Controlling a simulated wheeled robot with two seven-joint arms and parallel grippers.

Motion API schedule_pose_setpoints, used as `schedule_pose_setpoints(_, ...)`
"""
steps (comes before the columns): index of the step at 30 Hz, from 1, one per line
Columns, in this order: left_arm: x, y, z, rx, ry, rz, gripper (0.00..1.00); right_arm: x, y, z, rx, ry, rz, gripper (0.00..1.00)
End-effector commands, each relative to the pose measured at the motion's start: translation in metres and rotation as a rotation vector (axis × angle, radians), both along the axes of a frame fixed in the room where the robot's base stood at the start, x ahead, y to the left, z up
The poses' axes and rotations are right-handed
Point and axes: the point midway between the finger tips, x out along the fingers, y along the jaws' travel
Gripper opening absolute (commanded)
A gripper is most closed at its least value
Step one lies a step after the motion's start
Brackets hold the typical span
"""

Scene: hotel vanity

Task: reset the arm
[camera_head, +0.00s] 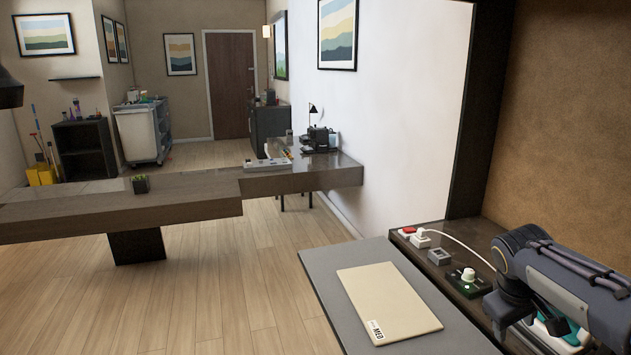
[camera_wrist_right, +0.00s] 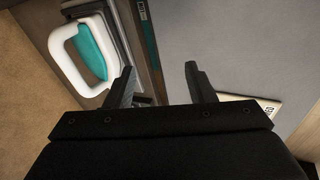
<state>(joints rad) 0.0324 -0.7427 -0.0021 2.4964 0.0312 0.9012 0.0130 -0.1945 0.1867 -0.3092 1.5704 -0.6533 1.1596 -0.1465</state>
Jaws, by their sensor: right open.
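My right arm comes in from the right edge in the head view. Its dark gripper (camera_head: 507,312) points down over the right part of the counter, beside the grey mat. In the right wrist view the two black fingers (camera_wrist_right: 160,82) are spread apart with nothing between them. They are above the edge between the dark counter and the grey surface. My left gripper is not in view.
A beige folder marked MED (camera_head: 388,300) lies on the grey mat (camera_head: 330,268). A white and teal handled object (camera_wrist_right: 82,52) is beside the right gripper, partly hidden by my arm in the head view.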

Motion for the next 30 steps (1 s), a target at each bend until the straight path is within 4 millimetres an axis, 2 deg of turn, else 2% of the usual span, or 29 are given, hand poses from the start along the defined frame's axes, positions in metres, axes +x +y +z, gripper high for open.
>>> schedule_pose_setpoints(5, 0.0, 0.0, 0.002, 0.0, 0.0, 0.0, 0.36, -0.041, 0.022, -0.002, 0.156, -0.053, -0.029, 0.49)
schedule_pose_setpoints(8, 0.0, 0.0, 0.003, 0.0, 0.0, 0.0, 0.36, -0.071, 0.042, -0.003, 0.266, -0.092, -0.049, 0.49)
schedule_pose_setpoints(11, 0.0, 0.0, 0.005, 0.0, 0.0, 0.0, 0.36, -0.111, 0.071, -0.005, 0.4, -0.144, -0.079, 0.49)
schedule_pose_setpoints(15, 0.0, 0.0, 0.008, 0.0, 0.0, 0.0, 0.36, -0.169, 0.12, -0.014, 0.583, -0.216, -0.131, 0.49)
schedule_pose_setpoints(18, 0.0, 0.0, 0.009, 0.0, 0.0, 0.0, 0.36, -0.2, 0.148, -0.024, 0.674, -0.254, -0.168, 0.49)
schedule_pose_setpoints(21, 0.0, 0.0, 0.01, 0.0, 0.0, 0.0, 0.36, -0.22, 0.167, -0.034, 0.731, -0.278, -0.199, 0.49)
schedule_pose_setpoints(24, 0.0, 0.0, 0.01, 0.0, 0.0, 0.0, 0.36, -0.23, 0.178, -0.04, 0.764, -0.29, -0.218, 0.49)
schedule_pose_setpoints(30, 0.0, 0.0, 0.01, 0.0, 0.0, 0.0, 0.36, -0.233, 0.182, -0.043, 0.775, -0.293, -0.226, 0.49)
